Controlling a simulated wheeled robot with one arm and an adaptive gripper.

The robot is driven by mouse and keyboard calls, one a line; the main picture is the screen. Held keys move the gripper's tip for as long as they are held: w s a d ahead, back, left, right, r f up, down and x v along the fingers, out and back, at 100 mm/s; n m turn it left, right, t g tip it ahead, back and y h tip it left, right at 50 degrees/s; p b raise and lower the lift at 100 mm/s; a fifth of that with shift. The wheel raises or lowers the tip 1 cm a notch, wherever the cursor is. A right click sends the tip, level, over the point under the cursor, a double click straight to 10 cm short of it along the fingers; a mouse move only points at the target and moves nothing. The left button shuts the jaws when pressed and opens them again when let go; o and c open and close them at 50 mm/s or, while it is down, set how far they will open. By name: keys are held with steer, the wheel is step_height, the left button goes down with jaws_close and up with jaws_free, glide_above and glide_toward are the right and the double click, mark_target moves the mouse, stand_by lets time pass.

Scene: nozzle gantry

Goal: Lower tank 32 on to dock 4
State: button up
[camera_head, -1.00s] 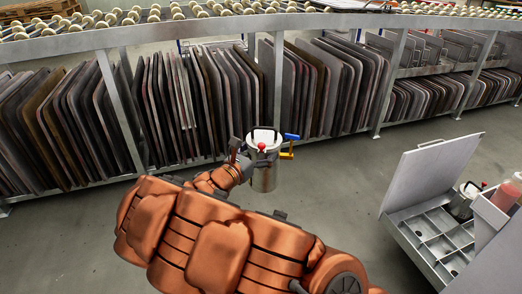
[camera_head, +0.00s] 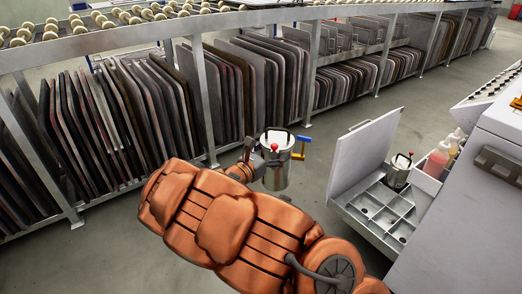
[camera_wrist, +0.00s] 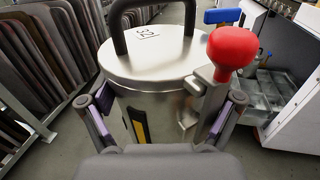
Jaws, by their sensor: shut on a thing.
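My gripper (camera_wrist: 168,118) is shut around the body of a steel tank (camera_head: 277,172), with one finger on each side in the wrist view. The grey docking tray (camera_head: 372,228) with several square compartments is to the right of the tank. A second tank (camera_head: 398,170) stands at its back right. No dock numbers are legible.
A raised grey lid panel (camera_head: 362,155) stands at the tray's left side, between it and my tank. Red and pale bottles (camera_head: 437,158) and a white machine (camera_head: 470,200) are at the right. Racks of panels (camera_head: 130,115) run behind. Grey floor is open between.

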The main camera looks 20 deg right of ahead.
steer(key=d+f+m+g+h+b, duration=0.15)
steer(key=d+f, duration=0.25)
steer(key=d, duration=0.5)
steer(key=s+d+f+m+g, duration=0.1)
steer(key=d+f+g, duration=0.25)
steer(key=d, duration=0.55)
steer(key=d+f+m+g+h, duration=0.15)
steer(key=d+f, duration=0.25)
steer(key=d, duration=0.5)
steer(key=s+d+f+m+g, duration=0.1)
steer(key=s+d+f, duration=0.3)
steer(key=d, duration=0.4)
steer(key=s+d+f+m+g+b, duration=0.1)
steer(key=s+d+f+m+g, duration=0.1)
steer(key=s+d, duration=0.5)
steer(key=s+d+f+m+g+b, duration=0.1)
steer(key=s+d+f+g, duration=0.2)
steer(key=s+d+f, duration=0.3)
steer(key=shift+d+f+m, duration=0.3)
steer(key=shift+d+m, duration=0.1)
steer(key=shift+d, duration=1.65)
